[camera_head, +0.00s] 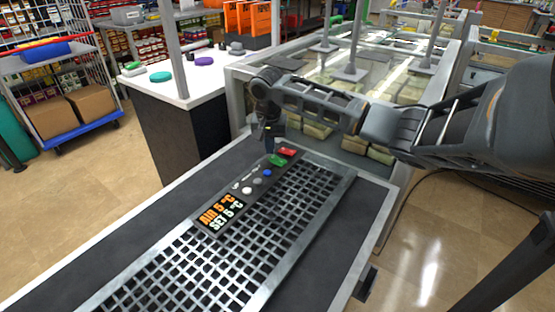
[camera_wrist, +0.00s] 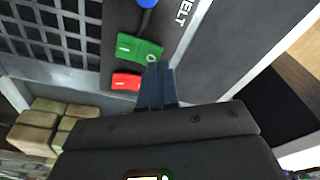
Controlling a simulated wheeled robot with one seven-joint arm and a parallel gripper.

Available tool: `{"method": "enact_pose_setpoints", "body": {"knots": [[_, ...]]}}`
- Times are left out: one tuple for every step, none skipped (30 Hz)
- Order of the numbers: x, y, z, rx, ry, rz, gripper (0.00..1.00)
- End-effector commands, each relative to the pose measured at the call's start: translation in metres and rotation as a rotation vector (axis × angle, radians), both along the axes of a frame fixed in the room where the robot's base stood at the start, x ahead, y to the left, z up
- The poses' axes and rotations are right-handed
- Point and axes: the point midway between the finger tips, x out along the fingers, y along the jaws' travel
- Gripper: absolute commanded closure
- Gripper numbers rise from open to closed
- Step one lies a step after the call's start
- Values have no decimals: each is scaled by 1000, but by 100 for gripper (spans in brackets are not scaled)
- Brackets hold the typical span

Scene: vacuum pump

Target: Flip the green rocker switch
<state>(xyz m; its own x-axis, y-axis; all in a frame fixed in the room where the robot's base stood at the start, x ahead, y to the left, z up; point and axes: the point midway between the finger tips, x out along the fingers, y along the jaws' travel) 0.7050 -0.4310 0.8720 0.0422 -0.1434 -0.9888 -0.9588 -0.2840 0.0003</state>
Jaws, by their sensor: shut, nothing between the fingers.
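The green rocker switch (camera_head: 277,160) sits on the dark control panel near its far end, between the red rocker switch (camera_head: 287,152) and a blue button (camera_head: 267,172). In the wrist view the green rocker switch (camera_wrist: 138,49) bears a line mark and a circle mark. My gripper (camera_head: 269,148) is shut and empty, pointing down at the panel's far end. In the wrist view my gripper's fingertips (camera_wrist: 158,66) are at the circle-marked end of the green switch, overlapping its edge. I cannot tell whether they touch it. The red switch (camera_wrist: 126,81) lies beside it.
The panel has white buttons (camera_head: 247,190) and a display (camera_head: 222,212) reading "AIR 5 °C, SET 5 °C". A metal grille (camera_head: 270,230) lies along the panel. A glass-topped case (camera_head: 350,140) with packages stands beyond. A white-topped counter (camera_head: 180,92) stands at the left.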

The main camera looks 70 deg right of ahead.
Motion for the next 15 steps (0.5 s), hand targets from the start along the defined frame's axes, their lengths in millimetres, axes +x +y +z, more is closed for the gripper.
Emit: {"method": "enact_pose_setpoints", "body": {"knots": [[0,0,-1,0,0,0,100],[0,0,-2,0,0,0,100],[0,0,-2,1,0,0,100],[0,0,-2,1,0,0,100],[0,0,-3,1,0,0,100],[0,0,-3,1,0,0,100],[0,0,-4,1,0,0,100],[0,0,-4,1,0,0,100],[0,0,-5,1,0,0,100],[0,0,-5,1,0,0,100],[0,0,-6,1,0,0,100],[0,0,-6,1,0,0,100],[0,0,-7,1,0,0,100],[0,0,-7,1,0,0,100],[0,0,-8,1,0,0,100]]}}
